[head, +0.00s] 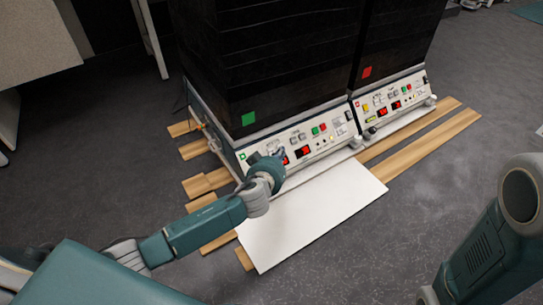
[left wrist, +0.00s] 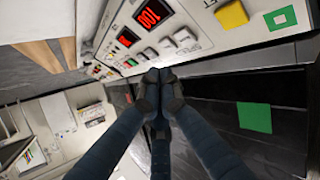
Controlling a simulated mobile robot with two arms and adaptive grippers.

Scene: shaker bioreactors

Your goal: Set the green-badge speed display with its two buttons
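The green badge (head: 248,119) is on the dark front of the left shaker cabinet and also shows in the left wrist view (left wrist: 254,117). Below it, the white control panel (head: 325,138) carries two red-lit displays. One display (left wrist: 148,14) appears to read 100; the other (left wrist: 127,38) is too small to read surely. Pale buttons (left wrist: 185,38) sit beside the displays. My left gripper (left wrist: 160,75) has its fingertips together, empty, close to the panel's edge by the buttons; contact cannot be told. In the head view the left gripper (head: 279,155) covers part of the panel. My right gripper is out of view.
A second cabinet with a red badge (head: 367,72) and its own panel (head: 392,103) stands to the right. A white board (head: 310,215) and wooden planks (head: 430,138) lie on the floor in front. Grey floor is clear beyond them. A yellow button (left wrist: 232,14) is on the near panel.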

